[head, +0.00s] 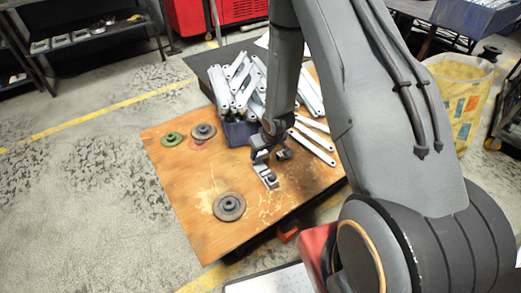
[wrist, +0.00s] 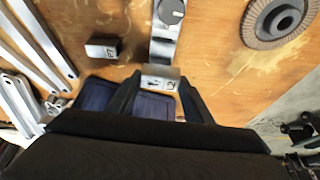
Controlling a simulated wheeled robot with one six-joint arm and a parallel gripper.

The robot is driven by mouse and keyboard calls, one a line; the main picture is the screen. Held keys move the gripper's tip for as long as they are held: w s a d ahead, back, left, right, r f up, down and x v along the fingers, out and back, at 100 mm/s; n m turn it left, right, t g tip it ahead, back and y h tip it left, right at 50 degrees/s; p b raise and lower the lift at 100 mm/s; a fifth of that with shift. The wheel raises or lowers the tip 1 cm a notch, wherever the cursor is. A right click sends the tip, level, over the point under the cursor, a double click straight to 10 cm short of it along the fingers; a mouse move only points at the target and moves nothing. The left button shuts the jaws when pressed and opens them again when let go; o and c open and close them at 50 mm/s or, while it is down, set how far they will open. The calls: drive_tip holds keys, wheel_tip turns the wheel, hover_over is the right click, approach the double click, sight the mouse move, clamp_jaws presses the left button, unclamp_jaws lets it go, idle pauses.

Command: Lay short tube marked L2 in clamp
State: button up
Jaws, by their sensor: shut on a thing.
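My gripper (wrist: 160,87) is shut on a short silver tube (wrist: 158,73), which shows between the two dark fingers in the wrist view. Dark marks are on its face, too small to read surely. I cannot tell from this angle whether tube and clamp touch. In the head view my gripper (head: 270,152) is low over the wooden table, just behind the clamp (head: 268,178). The tube is not clear there.
A small dark block (wrist: 102,48) is left of the clamp. Long pale bars (wrist: 38,45) lie at the left. A flap disc (wrist: 282,20) is at right. The wooden table (head: 240,240) is clear at its front.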

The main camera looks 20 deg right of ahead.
drive_tip(key=shift+f+b, duration=2.25)
drive_tip(key=shift+f, duration=1)
drive_tip(key=o, duration=1.2)
drive_tip(key=shift+c, duration=0.2)
drive_tip(key=shift+v, duration=3.95)
drive_tip(key=shift+s, duration=0.1)
